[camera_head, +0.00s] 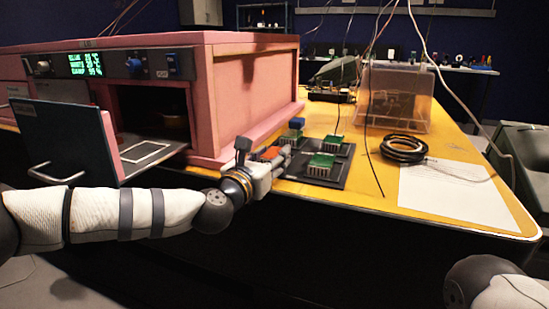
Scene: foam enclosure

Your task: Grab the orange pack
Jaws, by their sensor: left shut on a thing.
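The orange pack (268,154) is a small orange block at the left end of a dark tray (325,178) on the yellow table. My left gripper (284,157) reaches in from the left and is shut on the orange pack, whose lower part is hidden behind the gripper. The pack is at or just above the tray; I cannot tell if it touches. Of my right arm, only a part shows at the lower right corner; its gripper is out of view.
Green finned blocks (323,164) and a blue block (297,123) are on the tray. The pink enclosure (240,95) stands behind left, its door (70,140) open. A coiled black cable (404,148), white paper (460,193) and clear box (394,97) are to the right.

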